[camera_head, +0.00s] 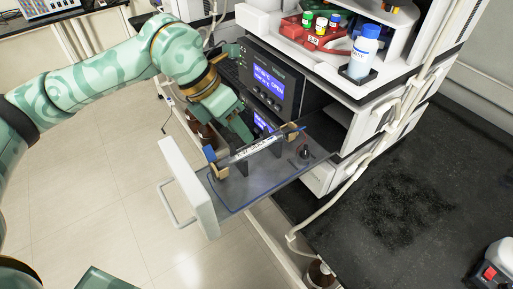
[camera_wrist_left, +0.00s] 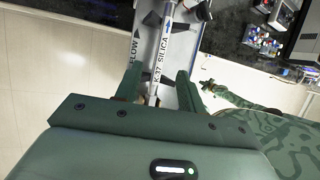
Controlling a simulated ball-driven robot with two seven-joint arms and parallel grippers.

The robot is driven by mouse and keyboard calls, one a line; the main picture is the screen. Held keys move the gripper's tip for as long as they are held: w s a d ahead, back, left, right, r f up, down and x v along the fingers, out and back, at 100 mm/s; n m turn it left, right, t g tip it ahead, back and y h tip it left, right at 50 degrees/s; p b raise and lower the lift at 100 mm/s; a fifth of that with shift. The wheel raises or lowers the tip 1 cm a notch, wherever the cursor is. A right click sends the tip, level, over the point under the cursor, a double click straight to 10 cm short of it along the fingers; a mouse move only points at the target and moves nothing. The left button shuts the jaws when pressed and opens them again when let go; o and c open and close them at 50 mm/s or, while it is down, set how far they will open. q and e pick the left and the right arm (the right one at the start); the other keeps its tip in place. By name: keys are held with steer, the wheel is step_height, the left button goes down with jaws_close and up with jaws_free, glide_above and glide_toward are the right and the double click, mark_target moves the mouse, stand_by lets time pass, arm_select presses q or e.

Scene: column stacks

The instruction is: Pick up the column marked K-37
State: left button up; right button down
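The column marked K-37 (camera_head: 253,149) is a slim clear tube with a white label and blue ends. It lies across brown-tan clips on a pulled-out drawer (camera_head: 238,189). In the left wrist view its label reads "K-37 SILICA" (camera_wrist_left: 160,59). My left gripper (camera_head: 241,127) is just above and behind the column in the head view. In the wrist view its fingers (camera_wrist_left: 158,84) are open, one each side of the column. Contact cannot be told. A small green arm-like shape (camera_wrist_left: 232,98) shows at the right there, perhaps my right arm; its gripper state is unclear.
The drawer's white front (camera_head: 187,187) and handle stick out over the floor. A dark knob (camera_head: 304,152) stands on the drawer, right of the column. An instrument with blue displays (camera_head: 266,80) stands behind. A blue-capped bottle (camera_head: 361,58) stands above. The black bench (camera_head: 400,205) is mostly clear.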

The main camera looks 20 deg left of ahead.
mark_target(256, 148)
arm_select(q)
steer(key=b+x, duration=0.1)
steer(key=x, duration=0.4)
steer(key=shift+w+d+f, duration=0.2)
steer(key=shift+r, duration=0.1)
jaws_close()
steer(key=shift+r, duration=0.1)
